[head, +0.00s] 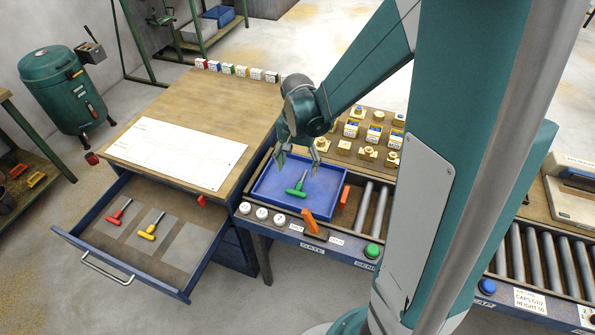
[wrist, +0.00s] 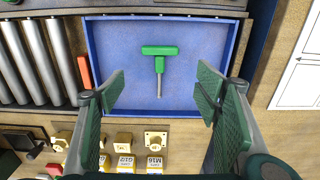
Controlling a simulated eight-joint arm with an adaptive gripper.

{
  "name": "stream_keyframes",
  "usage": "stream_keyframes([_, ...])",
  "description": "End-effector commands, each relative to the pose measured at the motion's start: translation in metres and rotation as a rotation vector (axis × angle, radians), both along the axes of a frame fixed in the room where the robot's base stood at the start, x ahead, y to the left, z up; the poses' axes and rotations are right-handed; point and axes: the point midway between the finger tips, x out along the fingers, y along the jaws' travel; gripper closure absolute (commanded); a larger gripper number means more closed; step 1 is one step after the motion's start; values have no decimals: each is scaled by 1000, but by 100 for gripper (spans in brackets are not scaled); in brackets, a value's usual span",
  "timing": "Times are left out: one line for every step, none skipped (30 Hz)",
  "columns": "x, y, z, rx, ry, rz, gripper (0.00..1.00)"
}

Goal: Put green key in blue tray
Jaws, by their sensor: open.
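The green key (head: 297,190) has a T-shaped green handle and a metal shaft. It lies flat in the blue tray (head: 270,200), on the tray's floor. My gripper (head: 298,168) is open above the tray, empty, with its fingers apart. In the wrist view the green key (wrist: 159,52) lies between and beyond the open fingers (wrist: 160,90), apart from them. The blue tray (wrist: 205,100) fills the middle of that view, and its walls show around the key.
An open drawer holds a red key (head: 118,214) and a yellow key (head: 152,228), beside an empty grey pad (head: 188,248). An orange lever (head: 309,222) stands at the tray's front right. Rollers (head: 372,210) lie to the right. Brass parts on a board (head: 368,153) stand behind.

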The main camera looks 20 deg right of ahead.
Motion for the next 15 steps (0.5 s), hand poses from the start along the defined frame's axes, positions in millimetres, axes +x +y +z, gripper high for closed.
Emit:
stream_keyframes([0, 0, 4, 0, 0, 0, 37])
stream_keyframes([-1, 0, 6, 0, 0, 0, 37])
stream_keyframes([-1, 0, 8, 0, 0, 0, 37])
stream_keyframes([-1, 0, 10, 0, 0, 0, 37])
stream_keyframes([-1, 0, 11, 0, 0, 0, 37])
stream_keyframes([0, 0, 12, 0, 0, 0, 37])
stream_keyframes([0, 0, 13, 0, 0, 0, 37])
stream_keyframes([0, 0, 13, 0, 0, 0, 37])
stream_keyframes([0, 0, 14, 0, 0, 0, 37])
stream_keyframes([0, 0, 14, 0, 0, 0, 37])
stream_keyframes([0, 0, 14, 0, 0, 0, 37])
stream_keyframes([0, 0, 14, 0, 0, 0, 37])
stream_keyframes([0, 0, 14, 0, 0, 0, 37])
stream_keyframes([0, 0, 14, 0, 0, 0, 37])
stream_keyframes([0, 0, 14, 0, 0, 0, 37])
